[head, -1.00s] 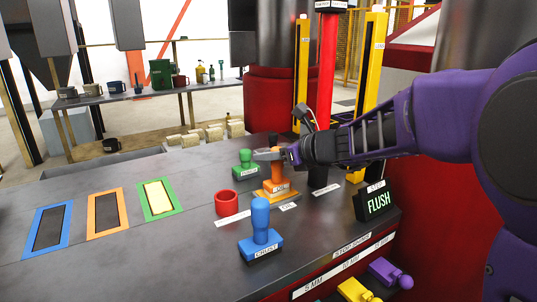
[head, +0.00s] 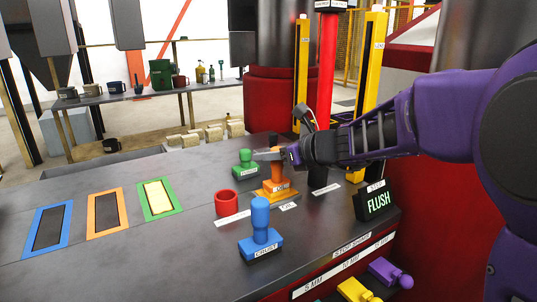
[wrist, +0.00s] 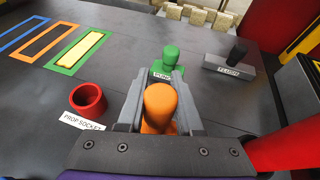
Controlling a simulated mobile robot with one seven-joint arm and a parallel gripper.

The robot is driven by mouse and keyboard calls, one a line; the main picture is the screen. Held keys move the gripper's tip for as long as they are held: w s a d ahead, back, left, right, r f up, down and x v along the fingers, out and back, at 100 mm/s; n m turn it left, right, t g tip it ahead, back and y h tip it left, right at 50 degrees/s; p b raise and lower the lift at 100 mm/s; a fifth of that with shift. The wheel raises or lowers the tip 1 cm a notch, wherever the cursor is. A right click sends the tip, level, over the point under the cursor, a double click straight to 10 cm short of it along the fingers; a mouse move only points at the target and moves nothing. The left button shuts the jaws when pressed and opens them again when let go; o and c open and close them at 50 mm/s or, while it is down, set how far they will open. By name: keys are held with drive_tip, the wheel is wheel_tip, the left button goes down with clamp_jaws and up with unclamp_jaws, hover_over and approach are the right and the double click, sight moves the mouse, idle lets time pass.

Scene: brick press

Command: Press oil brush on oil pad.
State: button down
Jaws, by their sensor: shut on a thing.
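An orange brush (head: 276,184) with an upright knob handle and a small label, which I take to be the oil brush, stands on the grey table right of centre in the head view. Its rounded handle top (wrist: 160,103) fills the middle of the wrist view. My gripper (head: 267,155) is shut on this handle, one finger on each side. The brush's lower block sits at or just above a wider orange base, which may be the oil pad. The fingers hide most of it in the wrist view, so I cannot tell whether they touch.
A green stamp (head: 245,163) stands just behind, a blue stamp (head: 261,232) in front, and a red socket (head: 227,203) to the left. Blue, orange and green frames lie farther left; the green frame (head: 173,212) holds a pale yellow brick (head: 158,195).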

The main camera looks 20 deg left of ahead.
drive_tip(key=shift+f, duration=0.15)
wheel_tip(320, 180, up, 7)
drive_tip(key=p, duration=0.6)
idle(0.6)
